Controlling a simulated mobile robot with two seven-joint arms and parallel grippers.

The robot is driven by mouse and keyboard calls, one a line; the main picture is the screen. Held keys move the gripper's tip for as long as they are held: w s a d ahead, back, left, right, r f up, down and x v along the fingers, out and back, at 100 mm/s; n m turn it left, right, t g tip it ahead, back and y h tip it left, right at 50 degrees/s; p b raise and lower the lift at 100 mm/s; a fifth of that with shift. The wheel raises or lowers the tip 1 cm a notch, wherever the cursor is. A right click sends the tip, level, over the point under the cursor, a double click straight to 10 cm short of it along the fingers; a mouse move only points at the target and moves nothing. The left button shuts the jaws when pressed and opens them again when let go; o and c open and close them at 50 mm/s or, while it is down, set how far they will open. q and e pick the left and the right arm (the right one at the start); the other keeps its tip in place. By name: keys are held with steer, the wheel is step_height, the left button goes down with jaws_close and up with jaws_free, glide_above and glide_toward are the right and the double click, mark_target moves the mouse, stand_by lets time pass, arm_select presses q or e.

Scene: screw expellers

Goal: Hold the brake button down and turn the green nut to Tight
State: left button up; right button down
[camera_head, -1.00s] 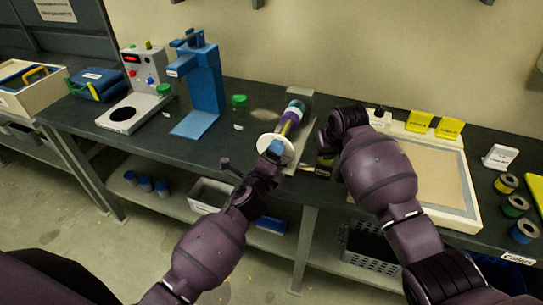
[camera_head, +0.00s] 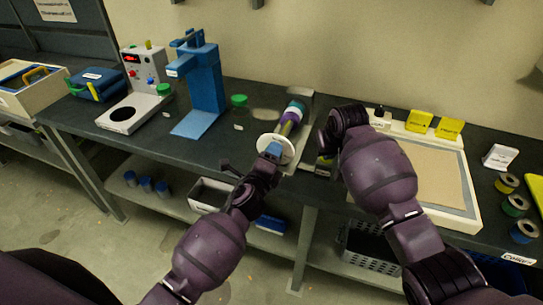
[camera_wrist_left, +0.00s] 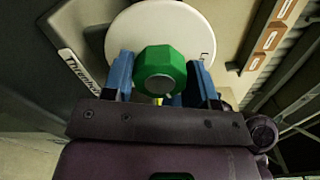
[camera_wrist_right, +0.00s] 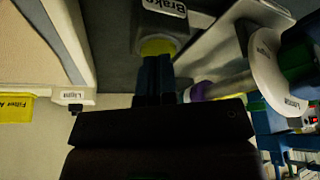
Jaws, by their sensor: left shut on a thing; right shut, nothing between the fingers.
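The green nut (camera_wrist_left: 160,72) shows in the left wrist view in front of a white disc (camera_wrist_left: 160,30). My left gripper (camera_head: 272,150) has its blue fingers (camera_wrist_left: 161,80) on either side of the nut, shut on it. The nut is hidden in the head view, where the disc (camera_head: 288,148) ends the machine's shaft (camera_head: 289,124). The brake box (camera_wrist_right: 166,12), labelled "Brake", has a yellow button (camera_wrist_right: 157,47). My right gripper (camera_wrist_right: 156,62) is shut and empty, its fingertips at the button and seemingly touching it. How far the button is pressed I cannot tell.
A blue press stand (camera_head: 207,85) and a green-capped jar (camera_head: 240,108) stand left of the shaft. A framed tray (camera_head: 440,180) lies at right, with yellow blocks (camera_head: 419,121) behind it. Coloured spools (camera_head: 515,206) stand at the right table edge.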

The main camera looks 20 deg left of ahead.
arm_select(q)
steer(key=m, duration=0.4)
steer(key=shift+m, duration=0.4)
steer(key=o, duration=0.7)
steer(key=n, duration=0.8)
